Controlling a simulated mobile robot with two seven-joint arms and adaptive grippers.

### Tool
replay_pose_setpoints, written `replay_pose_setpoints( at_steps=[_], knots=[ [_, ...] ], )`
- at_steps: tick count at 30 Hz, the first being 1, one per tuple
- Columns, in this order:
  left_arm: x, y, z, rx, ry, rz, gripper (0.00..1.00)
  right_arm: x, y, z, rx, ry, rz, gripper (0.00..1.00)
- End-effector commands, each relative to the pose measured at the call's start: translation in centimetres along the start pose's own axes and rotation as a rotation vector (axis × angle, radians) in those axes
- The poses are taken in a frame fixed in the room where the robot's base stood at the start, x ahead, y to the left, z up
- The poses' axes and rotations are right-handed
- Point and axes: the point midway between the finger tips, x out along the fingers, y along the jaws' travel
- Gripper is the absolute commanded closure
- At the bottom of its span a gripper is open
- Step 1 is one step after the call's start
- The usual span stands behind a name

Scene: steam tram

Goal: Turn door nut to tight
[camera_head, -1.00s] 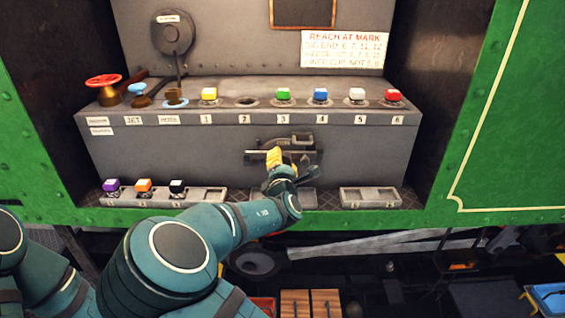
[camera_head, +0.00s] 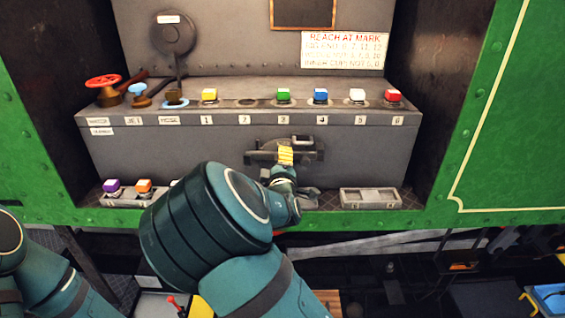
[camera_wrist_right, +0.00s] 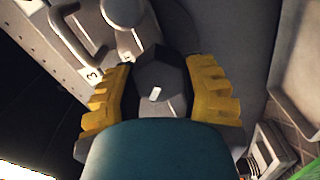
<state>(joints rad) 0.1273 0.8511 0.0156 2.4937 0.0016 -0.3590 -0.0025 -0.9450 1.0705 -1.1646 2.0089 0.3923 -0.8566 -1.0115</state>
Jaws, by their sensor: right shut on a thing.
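The door nut (camera_wrist_right: 155,75) is a dark faceted knob with a short white mark on its face, seen in the right wrist view. My right gripper (camera_wrist_right: 160,88) has its yellow ribbed fingers on either side of the nut, shut on it. In the head view my right gripper (camera_head: 286,156) reaches the dark fitting (camera_head: 263,156) on the front of the grey box, below labels 3 and 4. The nut itself is hidden there. My left gripper is not in view; only part of my left arm shows at the left edge.
The grey box (camera_head: 150,150) carries a row of coloured caps, a red handwheel (camera_head: 103,82) and a blue-topped valve (camera_head: 138,89). A tray (camera_head: 371,197) lies at right on the ledge. My right arm hides part of the left tray (camera_head: 125,202).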

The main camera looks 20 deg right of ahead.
Motion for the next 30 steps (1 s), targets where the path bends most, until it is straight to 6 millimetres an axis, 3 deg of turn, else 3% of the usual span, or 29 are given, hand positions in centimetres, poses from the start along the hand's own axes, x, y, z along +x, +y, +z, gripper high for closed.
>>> replay_pose_setpoints(
  at_steps=[18, 30],
  knots=[
    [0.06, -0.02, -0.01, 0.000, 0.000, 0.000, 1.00, 0.10, 0.40, 0.13, 0.573, 0.000, 0.005, 0.92],
    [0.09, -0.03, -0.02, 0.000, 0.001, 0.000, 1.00, 0.09, 0.44, 0.09, 0.803, 0.003, 0.005, 0.92]
  ],
)
